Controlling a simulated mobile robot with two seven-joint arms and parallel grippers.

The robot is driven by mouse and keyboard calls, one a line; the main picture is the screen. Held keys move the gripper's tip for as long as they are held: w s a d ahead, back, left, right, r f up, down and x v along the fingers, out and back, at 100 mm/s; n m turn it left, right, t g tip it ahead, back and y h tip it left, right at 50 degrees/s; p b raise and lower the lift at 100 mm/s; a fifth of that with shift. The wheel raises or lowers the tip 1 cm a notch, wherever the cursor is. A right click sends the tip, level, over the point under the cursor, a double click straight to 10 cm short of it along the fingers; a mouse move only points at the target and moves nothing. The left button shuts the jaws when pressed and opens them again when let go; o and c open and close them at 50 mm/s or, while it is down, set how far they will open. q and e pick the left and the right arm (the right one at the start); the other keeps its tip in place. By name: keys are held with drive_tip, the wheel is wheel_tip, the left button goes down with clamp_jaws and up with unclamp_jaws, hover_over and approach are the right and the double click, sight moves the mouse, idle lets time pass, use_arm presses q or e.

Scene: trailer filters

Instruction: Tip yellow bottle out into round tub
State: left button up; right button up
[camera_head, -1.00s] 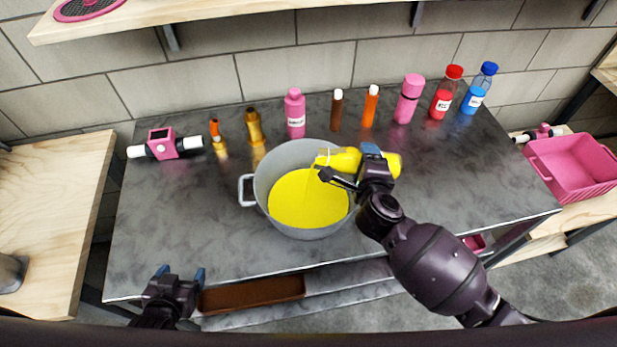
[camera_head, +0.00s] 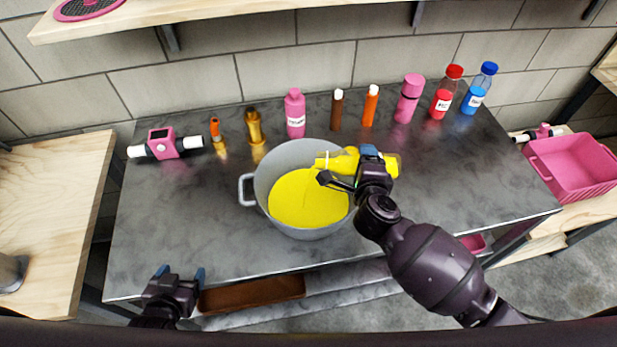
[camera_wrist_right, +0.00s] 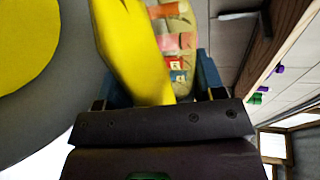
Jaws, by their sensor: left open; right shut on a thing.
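The yellow bottle (camera_head: 335,161) lies tipped on its side, its neck pointing left over the grey round tub (camera_head: 262,183). My right gripper (camera_head: 368,155) is shut on the bottle's body, above the tub's right rim. A thin yellow stream seems to run from the mouth into the yellow liquid (camera_head: 305,203) that covers the tub's bottom. In the right wrist view the bottle (camera_wrist_right: 133,50) is between the fingers, with the tub's yellow liquid (camera_wrist_right: 22,40) at left. My left gripper (camera_head: 181,275) is open and empty at the table's front left edge.
Several bottles stand along the back of the grey table (camera_head: 190,230), among them a pink bottle (camera_head: 295,115), a red one (camera_head: 445,95) and a blue one (camera_head: 478,90). A pink and white device (camera_head: 164,145) lies at left. The table's front left is clear.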

sight(353, 154)
drive_tip(key=shift+a+f+n, duration=0.1)
drive_tip(key=shift+f+n, duration=0.2)
idle(1.2)
drive_tip(key=shift+a+n+h, duration=0.15)
drive_tip(key=shift+n+h, duration=0.35)
drive_tip(key=shift+n, duration=0.2)
idle(2.0)
drive_tip(key=shift+a+r+n+h, duration=0.2)
drive_tip(key=shift+r+n, duration=0.1)
drive_tip(key=shift+r, duration=0.15)
drive_tip(key=shift+a+r+n+h, duration=0.1)
drive_tip(key=shift+a+r+n, duration=0.05)
drive_tip(key=shift+r+n, duration=0.2)
idle(0.6)
drive_tip(key=shift+a+r+n+h, duration=0.25)
drive_tip(key=shift+a+r+n, duration=0.2)
drive_tip(key=shift+r+n, duration=0.2)
drive_tip(key=shift+a+r+n+h, duration=0.25)
drive_tip(key=shift+a+r+n, duration=0.15)
drive_tip(key=shift+r+n, duration=0.15)
idle(1.2)
